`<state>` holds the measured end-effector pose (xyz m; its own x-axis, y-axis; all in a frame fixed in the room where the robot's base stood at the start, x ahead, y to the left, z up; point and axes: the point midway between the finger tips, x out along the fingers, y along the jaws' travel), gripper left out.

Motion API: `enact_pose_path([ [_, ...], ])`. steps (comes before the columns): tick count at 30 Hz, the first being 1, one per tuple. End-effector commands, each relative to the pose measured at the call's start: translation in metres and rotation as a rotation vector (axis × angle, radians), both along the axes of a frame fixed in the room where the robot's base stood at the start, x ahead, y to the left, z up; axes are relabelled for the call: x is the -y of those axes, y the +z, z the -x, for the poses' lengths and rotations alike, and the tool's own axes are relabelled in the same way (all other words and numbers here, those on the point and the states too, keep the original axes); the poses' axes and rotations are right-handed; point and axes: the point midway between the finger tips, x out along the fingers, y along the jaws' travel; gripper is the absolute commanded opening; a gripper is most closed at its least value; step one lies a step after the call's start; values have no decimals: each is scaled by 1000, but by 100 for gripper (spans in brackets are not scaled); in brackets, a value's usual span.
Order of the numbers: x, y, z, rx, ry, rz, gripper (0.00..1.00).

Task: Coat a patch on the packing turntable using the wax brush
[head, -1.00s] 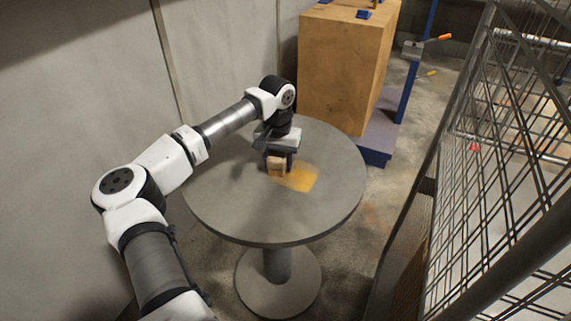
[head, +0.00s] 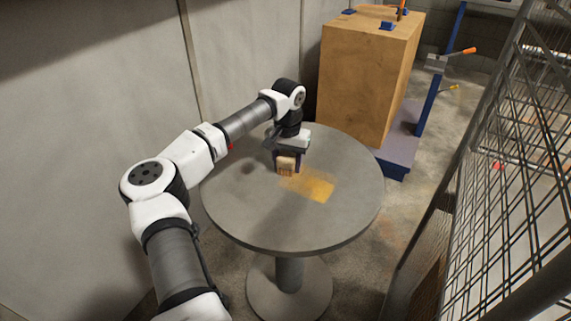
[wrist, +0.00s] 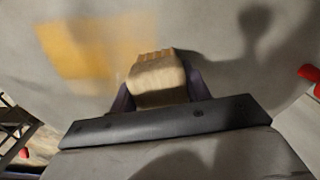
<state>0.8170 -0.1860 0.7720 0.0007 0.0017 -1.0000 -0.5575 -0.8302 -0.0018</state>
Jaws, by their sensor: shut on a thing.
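The packing turntable (head: 240,205) is a round grey table on a single pedestal in the head view. A yellow-orange patch of wax (head: 318,188) lies on its top, right of and nearer than my gripper (head: 287,165). The patch also shows at upper left in the wrist view (wrist: 85,55). My gripper is shut on the wax brush (wrist: 155,78), a pale wooden block between dark fingers. The brush (head: 286,167) is at the table top beside the patch's upper left end. I cannot tell whether its underside touches the surface.
A large wooden crate (head: 362,85) stands on a blue-grey base behind the table at right. A wire mesh fence (head: 510,150) runs along the right side. A grey wall (head: 90,110) is close on the left. The table's near half is clear.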

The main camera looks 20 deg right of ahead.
Motion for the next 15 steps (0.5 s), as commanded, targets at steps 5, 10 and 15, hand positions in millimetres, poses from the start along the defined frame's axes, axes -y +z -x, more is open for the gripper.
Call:
enact_pose_path([
  [5,4,0,1,1,-1,1,29],
  [10,13,0,11,1,-2,0,29],
  [15,24,-1,22,2,-2,1,29],
])
